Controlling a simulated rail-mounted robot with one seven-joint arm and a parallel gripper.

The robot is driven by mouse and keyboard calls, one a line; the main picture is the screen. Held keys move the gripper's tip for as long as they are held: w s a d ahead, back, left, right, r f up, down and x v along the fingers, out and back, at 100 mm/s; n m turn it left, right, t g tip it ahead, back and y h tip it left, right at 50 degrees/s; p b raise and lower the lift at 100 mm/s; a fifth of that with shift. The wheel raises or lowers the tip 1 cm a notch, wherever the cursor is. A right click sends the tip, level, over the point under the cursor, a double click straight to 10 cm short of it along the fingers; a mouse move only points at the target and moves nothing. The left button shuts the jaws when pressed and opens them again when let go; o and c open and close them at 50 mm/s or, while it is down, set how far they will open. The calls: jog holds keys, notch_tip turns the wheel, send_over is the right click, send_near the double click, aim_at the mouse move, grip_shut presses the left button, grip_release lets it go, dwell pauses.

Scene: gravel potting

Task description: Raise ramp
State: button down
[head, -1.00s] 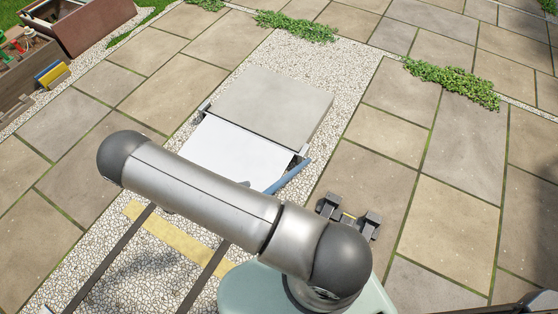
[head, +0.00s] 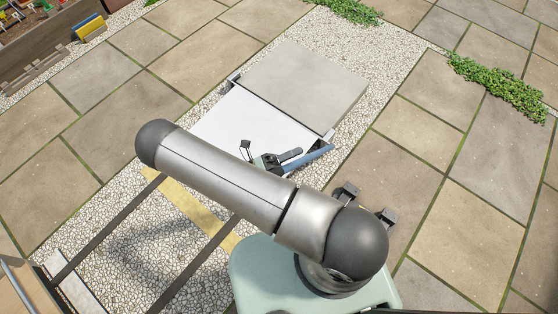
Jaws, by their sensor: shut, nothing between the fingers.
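The ramp appears to be the flat white panel (head: 232,122) in front of a raised grey stone slab (head: 305,84). It lies low, against the slab's near edge. My gripper (head: 292,155) shows partly beyond my arm, over or beside the ramp's near right part and close to the blue bar. It looks shut and empty. I cannot tell whether it touches the bar or the ramp. My arm hides part of the ramp's near edge.
Two dark rails (head: 105,232) cross the gravel (head: 150,255) and a yellow strip (head: 190,205). A planter with tools (head: 50,45) is at upper left. Paving right of the slab is open.

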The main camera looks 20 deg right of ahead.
jog(key=shift+w+d+r, duration=0.7)
jog(key=shift+w+d, duration=0.2)
jog(key=shift+d, duration=0.1)
jog(key=shift+w+d+r, duration=0.2)
jog(key=shift+r, duration=0.1)
